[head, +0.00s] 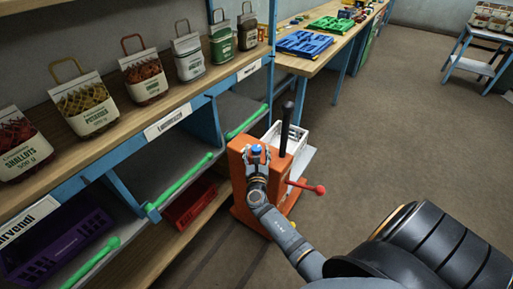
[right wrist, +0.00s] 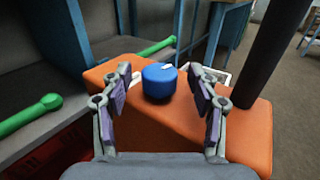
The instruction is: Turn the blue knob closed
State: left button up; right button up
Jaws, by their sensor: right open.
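The blue knob (right wrist: 159,82) sits on top of an orange box-like machine (right wrist: 247,135). A small pale mark shows on the knob's top edge, toward the right. My right gripper (right wrist: 168,85) is open, with one finger on each side of the knob and a gap to it on both sides. In the head view the knob (head: 256,149) shows just beyond my right gripper (head: 256,158), on the orange machine (head: 240,185). My left gripper is not in view.
A black upright post (head: 286,128) rises from the machine close to the knob's right. A red-tipped lever (head: 319,190) sticks out on the right. Shelves with green rails (head: 184,180) and sacks (head: 88,107) stand left. Open floor (head: 400,130) lies right.

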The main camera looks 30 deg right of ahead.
jog(key=shift+x, duration=1.1)
jog(key=c, duration=1.2)
